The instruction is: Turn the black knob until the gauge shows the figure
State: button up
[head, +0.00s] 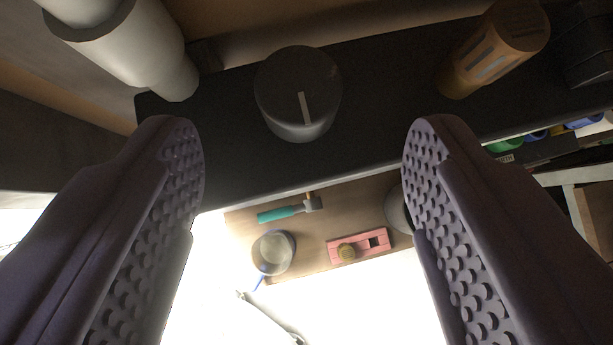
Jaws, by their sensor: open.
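The black knob (297,92) stands on a dark panel in the upper middle of the view. It is round, with a pale pointer line on its top that runs toward the bottom of the picture, slightly right. My gripper (304,145) is open, with one purple studded finger at the left and one at the right. The knob lies between and beyond the fingertips, and neither finger touches it. No gauge can be made out in this view.
A white cylinder (135,50) stands left of the knob, and an orange-brown bottle-like object (494,48) stands to the right. Beyond the panel (385,110) edge, a board holds a teal-handled hammer (290,211), a pink block (358,246) and a round pan-like item (273,253).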

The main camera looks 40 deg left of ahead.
aim_at(318, 132)
jog(key=shift+s+d+r, duration=0.1)
jog(key=shift+s+r, duration=0.05)
jog(key=w+d+f+t+b, duration=0.2)
jog(key=w+d+t+b, duration=0.55)
jog(key=w, duration=0.25)
jog(key=s+a+f+n+g+y+b, duration=0.1)
jog(key=s+g+y, duration=0.1)
jog(key=s+y, duration=0.1)
jog(key=s+a+f+n+g+y+b, duration=0.2)
jog(key=s+y, duration=0.1)
jog(key=y, duration=0.1)
jog(key=s+a+f+n+g+y+b, duration=0.1)
jog(key=s+f+n+g+y, duration=0.1)
jog(key=y, duration=0.1)
jog(key=shift+s+a+g+y, duration=0.25)
jog(key=shift+s+g+y, duration=0.05)
jog(key=shift+s+g, duration=0.1)
jog(key=b+x, duration=0.1)
jog(key=x, duration=0.6)
jog(key=shift+w+a+r, duration=0.1)
jog(key=shift+a, duration=0.15)
